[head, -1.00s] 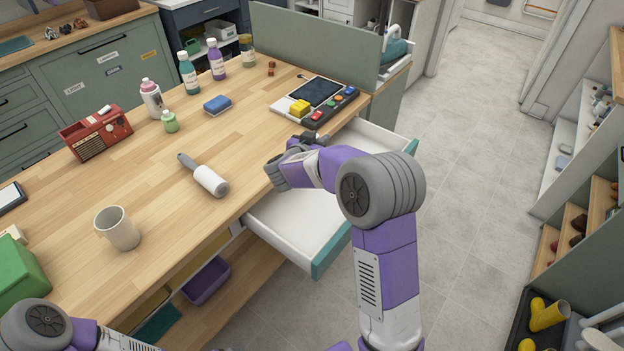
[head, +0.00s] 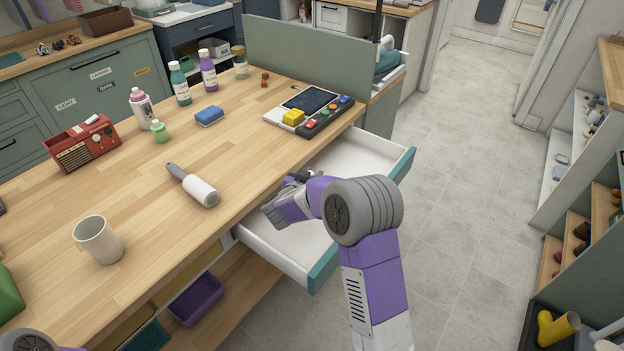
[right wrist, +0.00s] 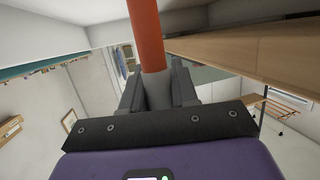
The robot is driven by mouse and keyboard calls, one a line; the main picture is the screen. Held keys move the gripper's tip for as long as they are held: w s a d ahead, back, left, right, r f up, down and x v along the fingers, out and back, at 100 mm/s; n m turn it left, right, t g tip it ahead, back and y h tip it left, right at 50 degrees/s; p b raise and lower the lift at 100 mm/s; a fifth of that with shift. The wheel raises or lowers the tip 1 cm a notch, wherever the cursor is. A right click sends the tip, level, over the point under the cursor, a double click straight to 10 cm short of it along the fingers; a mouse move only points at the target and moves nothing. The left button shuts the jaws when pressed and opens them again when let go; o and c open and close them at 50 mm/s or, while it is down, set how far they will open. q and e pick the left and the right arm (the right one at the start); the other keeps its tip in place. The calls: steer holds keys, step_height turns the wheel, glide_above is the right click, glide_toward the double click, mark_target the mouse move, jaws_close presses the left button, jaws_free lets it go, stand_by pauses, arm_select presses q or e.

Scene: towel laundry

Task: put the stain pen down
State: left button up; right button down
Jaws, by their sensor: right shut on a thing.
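The stain pen (right wrist: 147,35), an orange-red stick with a grey lower part, stands between the fingers of my right gripper (right wrist: 157,88) in the right wrist view. The fingers are shut on its grey part. In the head view my right gripper (head: 298,178) is over the open white drawer (head: 355,157), close to the table's edge. The pen is hidden or too small to make out there. I cannot tell whether it touches the drawer. My left gripper is out of view; only part of my left arm shows at the lower left.
The wooden table (head: 150,200) holds a lint roller (head: 195,186), a mug (head: 98,240), a blue sponge (head: 209,116), a red radio (head: 82,145), several bottles and a button console (head: 310,110). The drawer's teal front (head: 324,268) juts out over the floor.

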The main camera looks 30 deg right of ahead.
steer(key=c, duration=0.9)
jaws_free()
steer(key=shift+o, duration=0.2)
steer(key=p+v, duration=0.3)
steer(key=v, duration=0.9)
steer(key=shift+r, duration=0.1)
